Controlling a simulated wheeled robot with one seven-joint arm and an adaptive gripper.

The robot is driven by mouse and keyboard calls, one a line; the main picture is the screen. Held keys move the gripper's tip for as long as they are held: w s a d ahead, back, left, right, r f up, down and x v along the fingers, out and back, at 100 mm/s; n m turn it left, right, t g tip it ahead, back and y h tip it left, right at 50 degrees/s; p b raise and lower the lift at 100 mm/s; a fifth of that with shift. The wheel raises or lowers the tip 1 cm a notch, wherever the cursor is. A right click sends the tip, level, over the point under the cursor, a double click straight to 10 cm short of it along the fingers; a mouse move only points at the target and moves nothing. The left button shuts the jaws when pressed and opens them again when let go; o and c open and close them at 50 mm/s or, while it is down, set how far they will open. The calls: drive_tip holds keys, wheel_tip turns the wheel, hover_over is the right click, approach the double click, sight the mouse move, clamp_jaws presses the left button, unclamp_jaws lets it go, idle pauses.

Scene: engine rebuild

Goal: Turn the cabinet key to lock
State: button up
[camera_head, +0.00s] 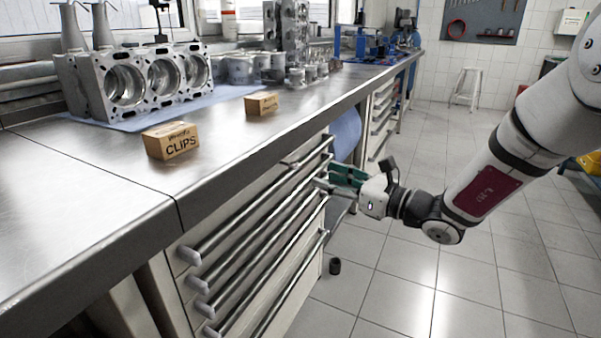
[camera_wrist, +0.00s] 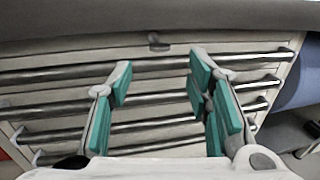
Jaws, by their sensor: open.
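The metal drawer cabinet (camera_head: 170,270) stands under the worktop, with several long bar handles across its front. In the wrist view, a small dark lock or key (camera_wrist: 158,43) sits at the middle of the cabinet's top strip, above the top handle; its turn angle is too small to tell. In the head view, a small piece (camera_head: 290,162) sticks out at that strip. My gripper (camera_head: 330,178) is beside the far part of the cabinet front. In the wrist view, its green-padded fingers (camera_wrist: 160,72) are spread apart, empty, below the lock, with the handles behind them.
The worktop edge (camera_wrist: 165,18) overhangs the lock strip. On the worktop (camera_head: 75,185) are a clips box (camera_head: 171,141), another small box (camera_head: 261,103) and an engine block (camera_head: 135,82). The tiled floor to the right is mostly clear.

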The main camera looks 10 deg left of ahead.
sight(300, 168)
drive_tip(key=b+x, duration=0.2)
drive_tip(key=x, duration=0.6)
drive_tip(key=shift+w+a, duration=0.2)
drive_tip(key=shift+a, duration=0.05)
drive_tip(key=shift+c, duration=0.5)
clamp_jaws()
